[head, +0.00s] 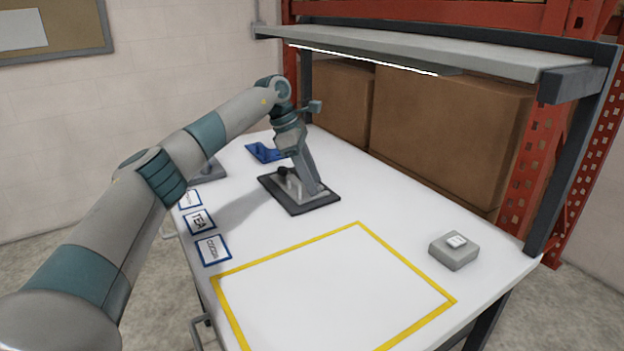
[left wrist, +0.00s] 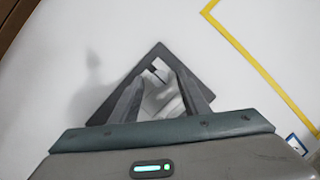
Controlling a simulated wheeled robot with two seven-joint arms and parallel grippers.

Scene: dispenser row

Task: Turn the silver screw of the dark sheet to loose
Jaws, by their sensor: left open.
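The dark sheet (head: 288,206) lies flat on the white table, and it shows as a dark diamond in the left wrist view (left wrist: 157,50). A silver part (head: 293,186) stands on it, with a dark knob (head: 283,171) at its side; I take this part to be the silver screw, but its shape is partly hidden. My left gripper (head: 316,189) points down over the sheet, beside the silver part. In the left wrist view its open fingers (left wrist: 160,97) stand on either side of the silver part (left wrist: 164,100). Contact cannot be told. My right gripper is not seen.
A blue piece (head: 263,152) and a grey plate (head: 212,171) lie farther back. Labelled cards (head: 213,249) line the left edge. A yellow outlined area (head: 335,290) is empty. A grey box (head: 453,251) stands at right. Cardboard boxes (head: 440,130) and a shelf (head: 420,52) stand behind.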

